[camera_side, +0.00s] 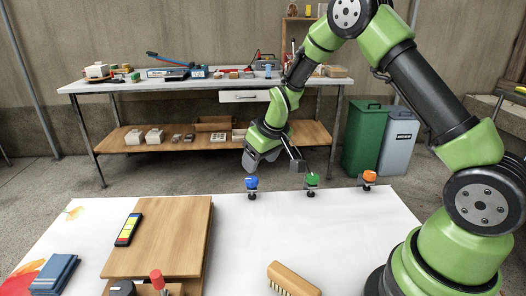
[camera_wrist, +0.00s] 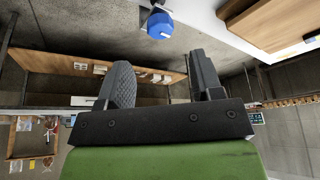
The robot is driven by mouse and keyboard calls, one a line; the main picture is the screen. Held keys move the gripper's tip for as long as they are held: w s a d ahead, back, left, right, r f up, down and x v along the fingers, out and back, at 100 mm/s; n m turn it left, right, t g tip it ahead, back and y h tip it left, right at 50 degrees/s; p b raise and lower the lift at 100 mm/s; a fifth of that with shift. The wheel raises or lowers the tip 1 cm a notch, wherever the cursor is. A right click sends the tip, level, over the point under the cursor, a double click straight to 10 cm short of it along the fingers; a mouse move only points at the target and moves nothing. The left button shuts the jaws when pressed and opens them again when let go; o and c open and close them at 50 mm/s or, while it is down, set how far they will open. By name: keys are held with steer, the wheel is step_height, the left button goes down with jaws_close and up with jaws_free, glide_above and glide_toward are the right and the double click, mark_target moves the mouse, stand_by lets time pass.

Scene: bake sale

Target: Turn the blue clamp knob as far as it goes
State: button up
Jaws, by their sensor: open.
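The blue clamp knob (camera_side: 252,183) sits on a dark clamp at the far edge of the white table, left of two other clamp knobs. In the wrist view the blue knob (camera_wrist: 160,26) shows at the top, beyond the fingertips and apart from them. My gripper (camera_side: 272,165) hangs above and behind the table's far edge, a little above the blue knob and to its right. In the wrist view its two fingers (camera_wrist: 162,76) stand wide apart with nothing between them.
A green knob (camera_side: 312,179) and an orange knob (camera_side: 369,177) stand on clamps along the same edge to the right. A wooden board (camera_side: 165,240) bears a level-like tool (camera_side: 129,229). A brush (camera_side: 292,279) lies at the front. The table's middle is clear.

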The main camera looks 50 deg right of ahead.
mark_target(252, 179)
steer(key=shift+v, duration=1.4)
steer(key=shift+d, duration=0.1)
steer(key=w+f+n, duration=0.1)
steer(key=f, duration=0.2)
steer(key=w+f+n+y, duration=0.1)
steer(key=f+n, duration=0.1)
steer(key=f, duration=0.1)
steer(key=w+f+n, duration=0.1)
steer(key=f, duration=0.2)
steer(key=shift+w+d+f+n+y, duration=0.1)
steer(key=shift+w+d+n+y, duration=0.05)
steer(key=shift+w+n+y, duration=0.2)
steer(key=c, duration=0.9)
